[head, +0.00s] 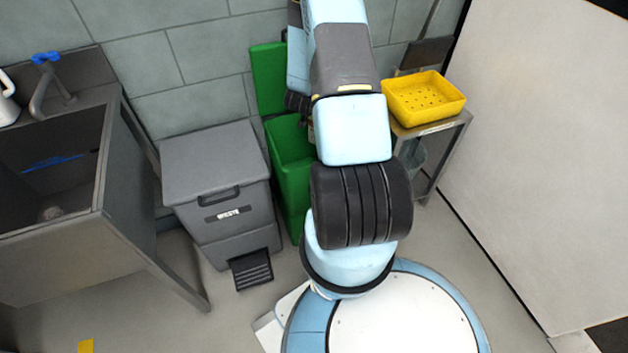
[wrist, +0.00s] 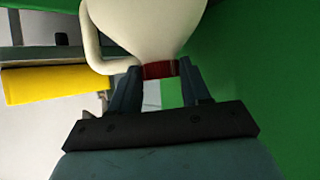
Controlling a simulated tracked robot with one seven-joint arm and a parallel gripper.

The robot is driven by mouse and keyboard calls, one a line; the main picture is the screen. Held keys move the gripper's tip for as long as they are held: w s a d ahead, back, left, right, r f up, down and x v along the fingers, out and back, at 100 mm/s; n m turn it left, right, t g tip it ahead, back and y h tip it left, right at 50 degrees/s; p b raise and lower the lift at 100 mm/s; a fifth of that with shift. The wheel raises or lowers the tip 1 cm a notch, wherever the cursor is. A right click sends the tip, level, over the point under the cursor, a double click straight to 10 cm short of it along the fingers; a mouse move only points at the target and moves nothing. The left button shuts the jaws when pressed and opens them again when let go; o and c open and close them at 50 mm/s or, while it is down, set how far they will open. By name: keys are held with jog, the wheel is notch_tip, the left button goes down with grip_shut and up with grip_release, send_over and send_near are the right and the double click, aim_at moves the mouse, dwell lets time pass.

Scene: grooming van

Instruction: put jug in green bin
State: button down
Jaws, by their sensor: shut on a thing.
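In the wrist view my gripper (wrist: 160,72) is shut on the cream jug (wrist: 145,25), with its fingers at either side of a dark red band. The jug's handle curves down on the left, and its far end is cut off by the frame. The green bin (head: 290,175) stands by the wall in the head view, its lid (head: 268,78) raised. A green surface of it (wrist: 265,65) fills the right of the wrist view, close beside the jug. In the head view my arm hides the gripper and the held jug; I cannot tell how deep the jug sits.
A grey waste bin (head: 215,165) with a pedal stands left of the green bin. A yellow tray (head: 425,98) sits on a metal stand at its right. A sink (head: 75,190) and a white vessel (head: 7,100) are at far left. A pale panel (head: 540,150) bounds the right.

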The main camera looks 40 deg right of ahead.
notch_tip(320, 180, down, 19)
jog(key=shift+r, duration=0.15)
dwell(0.7)
jog(key=shift+a+f, duration=0.1)
jog(key=shift+f, duration=0.45)
jog(key=c, duration=0.5)
grip_release()
jog(key=shift+r, duration=0.15)
jog(key=shift+r, duration=0.25)
jog(key=v, duration=0.7)
jog(key=shift+s+a+r, duration=0.15)
jog(key=shift+r, duration=0.15)
